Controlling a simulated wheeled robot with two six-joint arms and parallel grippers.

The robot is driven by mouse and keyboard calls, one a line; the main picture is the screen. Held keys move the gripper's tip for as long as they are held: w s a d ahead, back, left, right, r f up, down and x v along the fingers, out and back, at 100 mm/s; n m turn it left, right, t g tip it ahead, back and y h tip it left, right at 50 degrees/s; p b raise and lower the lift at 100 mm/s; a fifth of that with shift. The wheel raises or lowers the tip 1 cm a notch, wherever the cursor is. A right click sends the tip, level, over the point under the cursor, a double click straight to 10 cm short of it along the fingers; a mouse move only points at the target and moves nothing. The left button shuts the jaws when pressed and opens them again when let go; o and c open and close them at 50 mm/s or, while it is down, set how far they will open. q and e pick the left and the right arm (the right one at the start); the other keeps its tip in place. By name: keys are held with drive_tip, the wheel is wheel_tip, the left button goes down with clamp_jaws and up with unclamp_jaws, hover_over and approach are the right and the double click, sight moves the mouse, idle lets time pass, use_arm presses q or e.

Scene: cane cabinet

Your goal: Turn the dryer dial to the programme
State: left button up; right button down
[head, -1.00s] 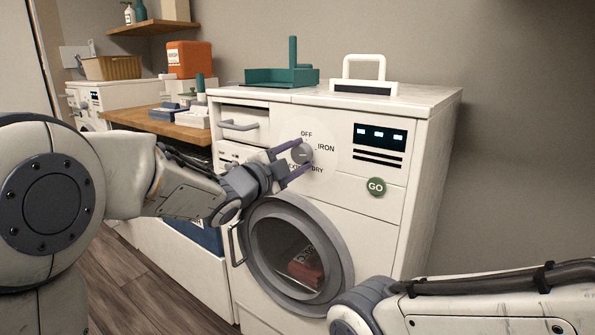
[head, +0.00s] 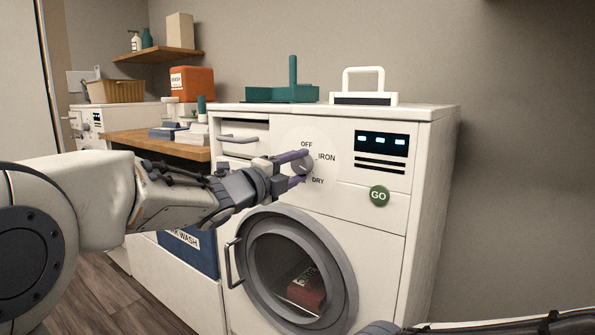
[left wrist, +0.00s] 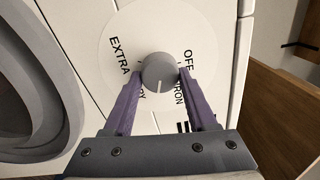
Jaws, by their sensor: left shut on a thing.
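The grey round dial (head: 303,164) sits on a pale disc on the dryer's (head: 380,235) front, with OFF, IRON and DRY printed around it. My left gripper (head: 300,168) reaches in from the left, its two purple fingers on either side of the dial and shut on it. In the left wrist view the dial (left wrist: 159,70) lies between the fingertips, and its white mark points down, between the IRON and DRY labels. EXTRA also shows there; in the head view it is hidden behind a finger. My right gripper is out of view; part of my right arm shows at bottom right.
A green GO button (head: 379,196) and a dark display (head: 381,142) are right of the dial. The round glass door (head: 296,272), with a red item behind it, is below. A teal tray (head: 268,94) and a white-handled object (head: 363,87) stand on top.

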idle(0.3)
use_arm(q)
drive_tip(key=o, duration=1.4)
drive_tip(key=shift+c, duration=0.2)
drive_tip(key=p+v, duration=0.1)
drive_tip(key=v, duration=0.9)
drive_tip(key=shift+s+p, duration=0.2)
drive_tip(key=shift+p, duration=0.2)
drive_tip(key=shift+a, duration=0.15)
